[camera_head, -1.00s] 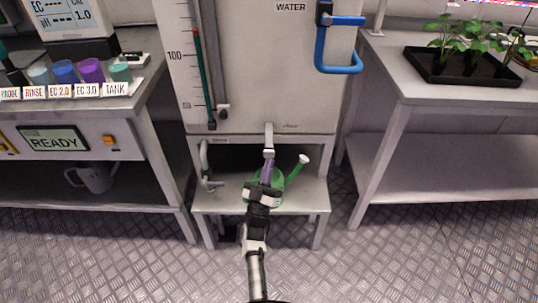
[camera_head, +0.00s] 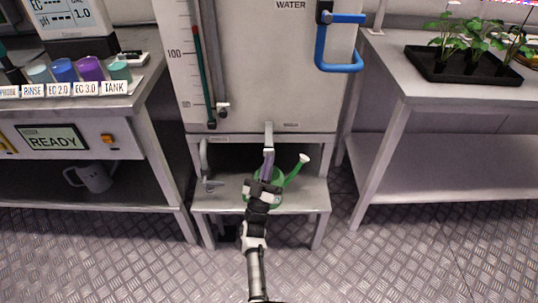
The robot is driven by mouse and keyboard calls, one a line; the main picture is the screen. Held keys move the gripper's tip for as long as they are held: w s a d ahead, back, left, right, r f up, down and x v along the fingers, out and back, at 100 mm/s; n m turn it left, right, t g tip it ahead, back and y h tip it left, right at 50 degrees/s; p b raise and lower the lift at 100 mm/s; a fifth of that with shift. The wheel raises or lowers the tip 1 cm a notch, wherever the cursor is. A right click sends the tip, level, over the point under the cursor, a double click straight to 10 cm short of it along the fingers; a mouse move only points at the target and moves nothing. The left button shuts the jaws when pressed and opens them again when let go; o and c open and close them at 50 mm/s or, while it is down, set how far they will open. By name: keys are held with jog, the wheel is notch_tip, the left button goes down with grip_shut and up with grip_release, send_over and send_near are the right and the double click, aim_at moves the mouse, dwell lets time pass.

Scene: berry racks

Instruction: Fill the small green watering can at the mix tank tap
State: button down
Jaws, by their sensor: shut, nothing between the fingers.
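The small green watering can (camera_head: 277,201) stands on the low shelf under the mix tank (camera_head: 250,85), its spout (camera_head: 300,163) pointing up to the right. The tank's tap (camera_head: 269,138) is above the can. A purple streak (camera_head: 267,164) runs down from the tap toward the can and looks like liquid. My gripper (camera_head: 264,181) is shut and empty, in front of the can and below the tap. My gripper and arm hide much of the can, including its opening. I cannot tell whether the gripper touches the can.
A bench with labelled cups (camera_head: 90,69) and a grey jug (camera_head: 94,176) below stands left. A bench with a black seedling tray (camera_head: 461,72) stands right.

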jog(key=shift+w+b, duration=0.45)
jog(key=shift+w, duration=0.1)
dwell(0.6)
dwell(5.0)
jog(key=shift+s+p, duration=0.55)
jog(key=shift+s, duration=0.4)
jog(key=shift+s, duration=0.15)
jog(key=shift+s+p, duration=1.2)
jog(key=shift+s, duration=1.15)
